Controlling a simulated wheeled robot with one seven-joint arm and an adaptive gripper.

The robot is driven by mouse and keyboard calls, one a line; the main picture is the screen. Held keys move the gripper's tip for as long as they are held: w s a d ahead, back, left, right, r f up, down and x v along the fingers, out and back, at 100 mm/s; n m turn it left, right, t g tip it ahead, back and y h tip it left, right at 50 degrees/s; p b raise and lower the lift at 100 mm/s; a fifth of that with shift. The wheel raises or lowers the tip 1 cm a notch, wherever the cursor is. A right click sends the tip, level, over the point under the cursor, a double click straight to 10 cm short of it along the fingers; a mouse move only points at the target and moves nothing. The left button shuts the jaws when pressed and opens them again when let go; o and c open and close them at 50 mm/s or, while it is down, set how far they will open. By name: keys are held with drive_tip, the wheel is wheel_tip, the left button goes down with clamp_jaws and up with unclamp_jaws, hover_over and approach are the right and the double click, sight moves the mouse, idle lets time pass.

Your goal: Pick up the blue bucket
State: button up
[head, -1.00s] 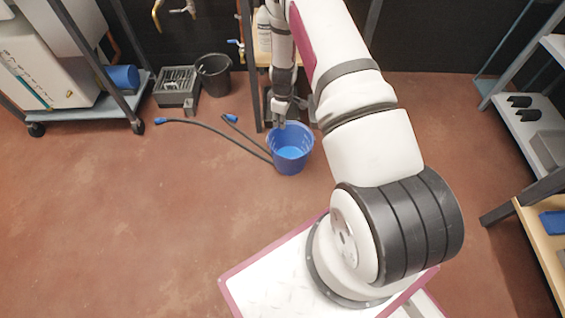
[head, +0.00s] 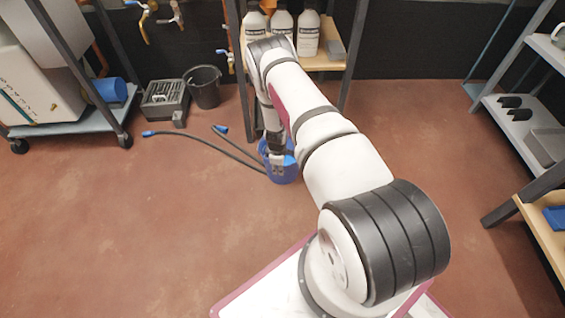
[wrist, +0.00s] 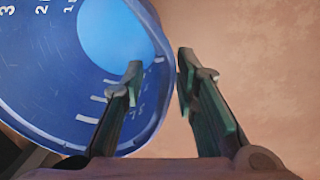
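The blue bucket (head: 284,175) stands on the floor, partly hidden behind my arm in the head view. In the wrist view the bucket (wrist: 50,95) fills the left side, with white measuring marks inside and a lighter blue bottom. My gripper (wrist: 160,67) is open, with its two fingers apart. The left finger shows against the inside of the bucket and the right finger against the floor outside, with the rim between them. I see no clear contact with the wall. In the head view my gripper (head: 277,150) is at the bucket's top.
Two dark hoses with blue ends (head: 205,147) lie on the floor left of the bucket. A black bucket (head: 204,88) and a grey crate-like box (head: 165,100) stand behind. A wooden shelf (head: 318,62) with white bottles is behind the bucket. The floor at front left is clear.

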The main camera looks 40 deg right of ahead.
drive_tip(key=shift+w+d+f+b, duration=0.15)
drive_tip(key=shift+f+b, duration=0.65)
drive_tip(key=shift+f, duration=0.55)
drive_tip(key=shift+d+f+b, duration=0.15)
drive_tip(key=shift+f+b, duration=0.6)
drive_tip(key=shift+f, duration=0.55)
clamp_jaws()
drive_tip(key=shift+r, duration=0.1)
